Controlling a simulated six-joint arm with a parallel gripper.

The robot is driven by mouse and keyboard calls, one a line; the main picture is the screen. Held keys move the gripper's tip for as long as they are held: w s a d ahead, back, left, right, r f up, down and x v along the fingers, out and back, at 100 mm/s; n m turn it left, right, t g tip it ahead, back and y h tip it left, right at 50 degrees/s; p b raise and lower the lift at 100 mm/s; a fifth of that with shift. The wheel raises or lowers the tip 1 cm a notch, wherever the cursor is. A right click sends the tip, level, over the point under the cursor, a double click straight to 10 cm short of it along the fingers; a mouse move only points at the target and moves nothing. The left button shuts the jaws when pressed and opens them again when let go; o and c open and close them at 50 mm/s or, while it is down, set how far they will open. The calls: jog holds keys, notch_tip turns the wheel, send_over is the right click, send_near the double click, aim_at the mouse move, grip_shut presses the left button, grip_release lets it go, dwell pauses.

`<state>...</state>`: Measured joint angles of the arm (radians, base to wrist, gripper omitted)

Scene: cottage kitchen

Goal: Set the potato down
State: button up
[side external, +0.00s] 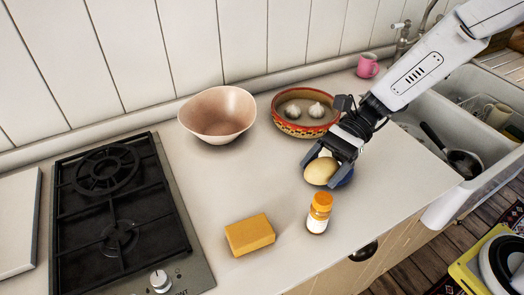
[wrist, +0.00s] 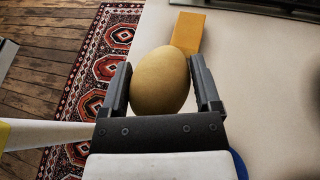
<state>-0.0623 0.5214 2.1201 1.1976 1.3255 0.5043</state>
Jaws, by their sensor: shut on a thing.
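The potato (side external: 321,171) is pale yellow-brown and oval. A blue edge (wrist: 238,165) shows at the bottom right of that view. I cannot tell whether the potato touches anything below it.
An orange-capped bottle (side external: 318,212) and a yellow block (side external: 249,235) stand in front. A pink-beige bowl (side external: 218,115) and a patterned dish (side external: 276,110) with garlic are behind. The stove (side external: 115,215) is left, the sink (side external: 415,120) right. The counter's middle (side external: 240,180) is clear.

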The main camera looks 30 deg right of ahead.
jog(key=w+a+m+t, duration=0.7)
jog(key=w+a+t, duration=0.2)
jog(key=a, duration=0.3)
jog(key=shift+w+a+r+m, duration=0.25)
jog(key=shift+w+m, duration=0.15)
jog(key=shift+w, duration=0.45)
jog(key=shift+f, duration=0.1)
jog(key=shift+h, duration=0.3)
jog(key=w+a+f, duration=0.2)
jog(key=w, duration=0.1)
jog(key=w+a+f, duration=0.2)
jog(key=w+f, duration=0.1)
jog(key=w, duration=0.1)
jog(key=w+a+f, duration=0.2)
jog(key=w+f, duration=0.1)
jog(key=w, duration=0.1)
jog(key=shift+a+f, duration=0.1)
jog(key=shift+f, duration=0.05)
jog(key=shift+w+a+f, duration=0.2)
jog(key=shift+w+f, duration=0.15)
jog(key=shift+f, duration=0.15)
jog(key=shift+w+f, duration=0.1)
